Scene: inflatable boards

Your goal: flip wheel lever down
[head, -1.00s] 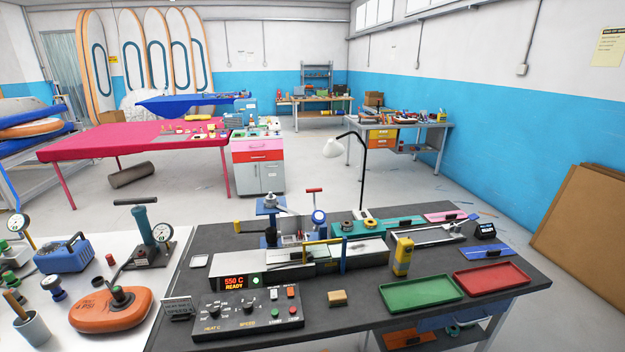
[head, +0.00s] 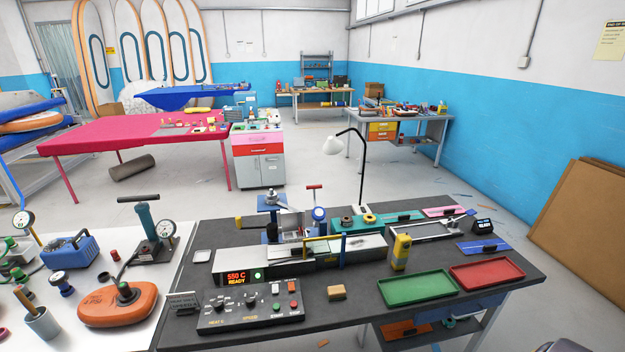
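A welding machine (head: 340,250) with a grey bed stands on the dark bench. Its front display (head: 237,278) reads "550 C READY". A lever with a red T-shaped top (head: 315,187) stands upright at the back of the machine, above a blue round part (head: 319,214). A lever with a yellow end (head: 239,222) sticks out at the machine's left. I cannot tell which of these is the wheel lever. Neither of my grippers is clearly in view.
A control panel (head: 250,309) with knobs and buttons lies in front of the machine. A yellow device (head: 401,252), a green tray (head: 417,287) and a red tray (head: 487,273) are to the right. An orange inflated piece (head: 105,306) lies on the white table at left.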

